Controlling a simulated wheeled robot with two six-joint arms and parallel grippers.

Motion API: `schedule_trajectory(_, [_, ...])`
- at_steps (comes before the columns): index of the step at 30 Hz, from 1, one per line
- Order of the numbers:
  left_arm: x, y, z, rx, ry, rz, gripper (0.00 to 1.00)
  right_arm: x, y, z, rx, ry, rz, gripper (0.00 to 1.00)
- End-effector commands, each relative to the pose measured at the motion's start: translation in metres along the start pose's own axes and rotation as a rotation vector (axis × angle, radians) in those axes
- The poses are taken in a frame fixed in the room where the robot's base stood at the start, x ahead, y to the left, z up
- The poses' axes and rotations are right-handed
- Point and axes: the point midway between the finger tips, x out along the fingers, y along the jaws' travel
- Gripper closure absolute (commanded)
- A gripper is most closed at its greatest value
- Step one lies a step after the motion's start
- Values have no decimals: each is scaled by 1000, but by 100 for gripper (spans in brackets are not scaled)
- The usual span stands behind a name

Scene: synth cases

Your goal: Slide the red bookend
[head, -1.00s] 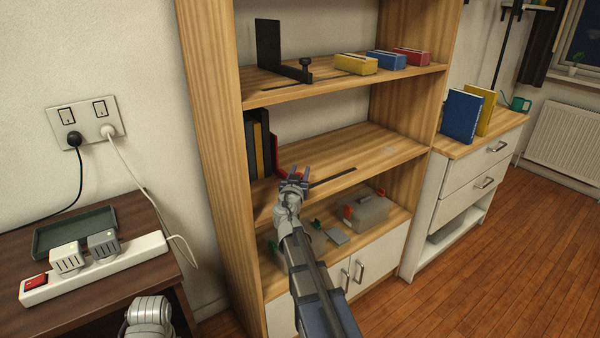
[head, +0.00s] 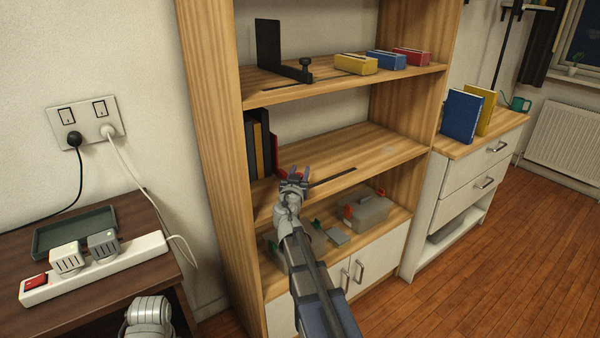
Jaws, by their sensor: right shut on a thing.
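The red bookend (head: 274,156) stands upright on the middle shelf (head: 365,150), at the right end of a short row of dark and yellow books (head: 258,143). It shows as a thin red edge; its lower part is largely hidden behind my right gripper. My right gripper (head: 294,171) is at the front of that shelf, shut on the red bookend low down. The exact grip is too small to see. A dark slot (head: 333,177) runs along the shelf to the right of the gripper.
The middle shelf is clear to the right. Above it are a black bookend (head: 268,45) and yellow, blue and red boxes (head: 386,60). Below are a grey lidded box (head: 369,209) and small items. A power strip (head: 100,268) lies on the dark table at left.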

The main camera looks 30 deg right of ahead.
Motion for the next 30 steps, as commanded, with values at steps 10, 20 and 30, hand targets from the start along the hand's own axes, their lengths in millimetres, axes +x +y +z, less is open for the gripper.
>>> schedule_trajectory(10, [0, 0, 0, 0, 0, 0, 50, 4, 3, 0, 0, 0, 1, 100])
schedule_trajectory(20, [0, 0, 0, 0, 0, 0, 50, 56, 54, 0, 0, 0, 7, 100])
schedule_trajectory(30, [0, 0, 0, 0, 0, 0, 50, 114, 113, 0, 0, 0, 5, 100])
